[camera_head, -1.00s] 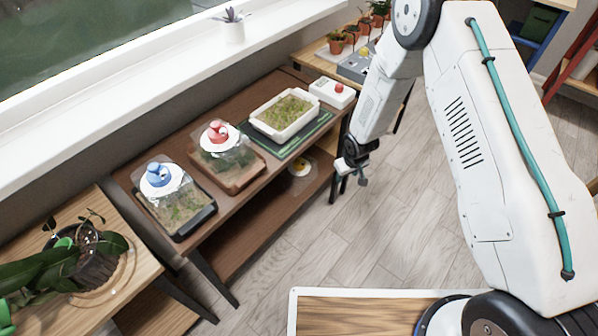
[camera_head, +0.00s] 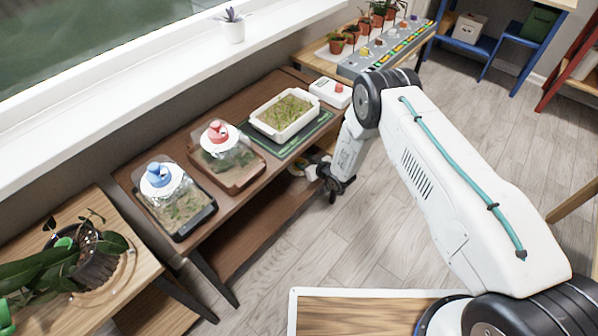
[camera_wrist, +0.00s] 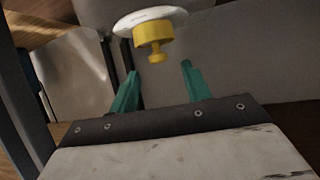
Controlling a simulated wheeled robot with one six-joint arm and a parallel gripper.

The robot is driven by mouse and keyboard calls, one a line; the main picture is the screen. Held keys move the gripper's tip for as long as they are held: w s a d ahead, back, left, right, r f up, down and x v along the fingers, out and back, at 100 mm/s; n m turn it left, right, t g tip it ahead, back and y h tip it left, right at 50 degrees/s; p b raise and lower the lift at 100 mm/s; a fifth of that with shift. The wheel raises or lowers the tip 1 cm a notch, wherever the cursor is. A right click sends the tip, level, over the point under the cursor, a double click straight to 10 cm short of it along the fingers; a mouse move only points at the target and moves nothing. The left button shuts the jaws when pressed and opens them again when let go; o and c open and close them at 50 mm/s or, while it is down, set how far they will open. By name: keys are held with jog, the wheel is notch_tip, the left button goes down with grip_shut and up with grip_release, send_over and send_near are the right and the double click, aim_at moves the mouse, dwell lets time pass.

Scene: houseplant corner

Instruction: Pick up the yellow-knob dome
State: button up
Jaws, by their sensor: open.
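The yellow-knob dome shows in the wrist view as a white disc (camera_wrist: 146,16) with a yellow knob (camera_wrist: 155,38) on it. Its clear body is hard to make out there. In the head view, my gripper and the upper shelf hide most of it. My gripper (camera_wrist: 160,70) is open and empty, with its two green fingers apart. The knob lies ahead of the fingertips, roughly in line with the gap between them, not touching. In the head view my gripper (camera_head: 333,190) is at the front right of the lower shelf (camera_head: 250,225).
The upper shelf carries a blue-knob dome (camera_head: 158,175), a red-knob dome (camera_head: 218,132), a white tray of sprouts (camera_head: 285,115) and a white box with a red button (camera_head: 331,92). A shelf leg stands near my gripper. The floor (camera_head: 300,250) in front is clear.

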aim_at(301, 161)
jog(key=x, duration=0.5)
jog(key=shift+f, duration=0.35)
jog(key=shift+d, duration=0.1)
grip_shut()
